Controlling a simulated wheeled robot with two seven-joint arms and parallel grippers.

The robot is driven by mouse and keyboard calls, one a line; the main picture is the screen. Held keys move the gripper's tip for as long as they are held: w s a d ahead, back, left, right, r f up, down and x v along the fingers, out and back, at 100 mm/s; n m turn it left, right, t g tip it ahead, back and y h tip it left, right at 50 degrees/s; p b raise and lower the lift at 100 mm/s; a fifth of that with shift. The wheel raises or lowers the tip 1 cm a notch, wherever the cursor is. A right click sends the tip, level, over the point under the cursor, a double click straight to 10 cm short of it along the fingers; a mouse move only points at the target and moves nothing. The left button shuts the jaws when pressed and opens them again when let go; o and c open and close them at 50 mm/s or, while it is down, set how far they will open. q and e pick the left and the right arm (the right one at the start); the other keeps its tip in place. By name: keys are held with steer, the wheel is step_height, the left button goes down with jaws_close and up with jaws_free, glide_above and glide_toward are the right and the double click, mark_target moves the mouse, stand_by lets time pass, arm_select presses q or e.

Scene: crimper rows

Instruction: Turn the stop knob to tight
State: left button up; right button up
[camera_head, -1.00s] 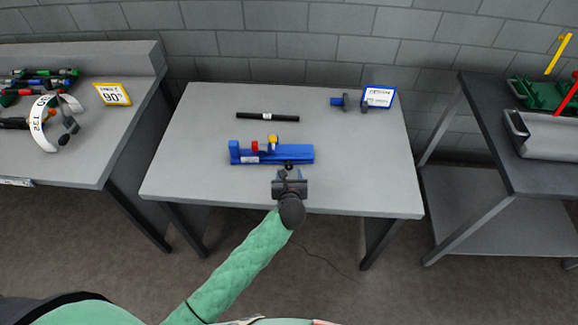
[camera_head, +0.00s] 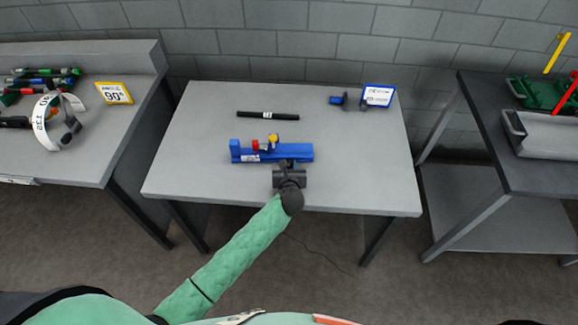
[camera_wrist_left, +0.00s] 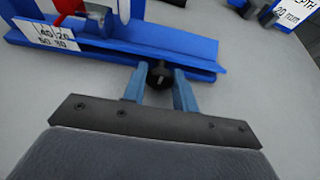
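The blue fixture (camera_head: 300,152) lies on the middle table, with a red part, a yellow part and a white label on its left half. The stop knob, small, round and black with a pale mark, shows on the fixture's near side in the left wrist view (camera_wrist_left: 160,74); in the head view my gripper hides it. My left gripper (camera_head: 287,165) is at the fixture's near edge. In the left wrist view its two blue fingers (camera_wrist_left: 161,88) stand apart, one on each side of the knob, with no clear grip on it. My right gripper is not in view.
A black rod (camera_head: 268,115) lies behind the fixture. A small blue and dark tool (camera_head: 343,101) and a blue-framed sign (camera_head: 378,95) stand at the back right. Side tables hold tools, a 90° sign (camera_head: 114,92) and a grey bin (camera_head: 545,138). The table's front right is clear.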

arm_select(q)
steer(key=shift+d+r+m+p, duration=0.1)
steer(key=shift+m+p, duration=0.2)
steer(key=shift+p, duration=0.15)
steer(key=shift+m+y, duration=0.6)
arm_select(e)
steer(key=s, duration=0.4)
arm_select(q)
steer(key=o, duration=0.9)
steer(key=shift+o, duration=0.3)
steer(key=shift+s+d, duration=0.1)
steer(key=shift+s, duration=0.2)
steer(key=b+v, duration=0.2)
steer(key=v, duration=0.3)
steer(key=shift+s, duration=0.35)
steer(key=shift+s+d+r+b, duration=0.2)
steer(key=shift+s+r+b, duration=0.15)
steer(key=shift+s, duration=0.25)
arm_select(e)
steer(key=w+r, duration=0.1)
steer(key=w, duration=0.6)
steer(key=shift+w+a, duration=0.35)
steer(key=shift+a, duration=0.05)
